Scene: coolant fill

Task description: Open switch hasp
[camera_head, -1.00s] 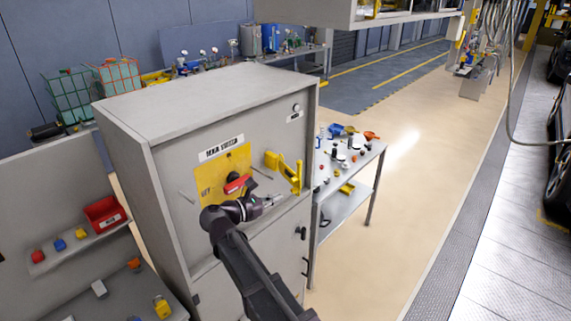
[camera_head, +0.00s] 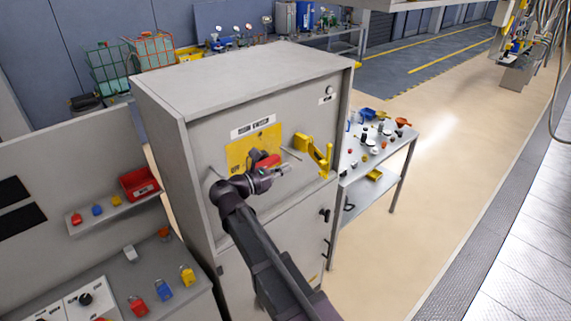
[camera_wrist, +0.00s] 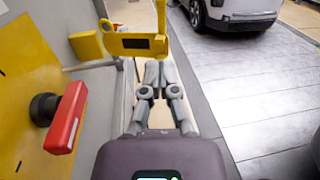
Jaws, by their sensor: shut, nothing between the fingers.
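The grey cabinet (camera_head: 205,160) carries a yellow switch plate (camera_head: 238,152) under a white label. A red switch handle (camera_head: 268,160) sits on the plate, and shows at the left in the wrist view (camera_wrist: 66,118). The yellow hasp (camera_head: 318,153) juts from the panel right of the plate. In the wrist view the hasp's yellow arm (camera_wrist: 135,43) crosses just beyond my fingertips. My gripper (camera_head: 286,169) is shut and empty, between the red handle and the hasp. In the wrist view its fingers (camera_wrist: 158,72) are together; I cannot tell whether they touch the hasp.
Thin rods stick out of the panel near the plate. A cart (camera_head: 385,160) with small items stands right of the cabinet. A red bin (camera_head: 140,184) and several padlocks are on the left station.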

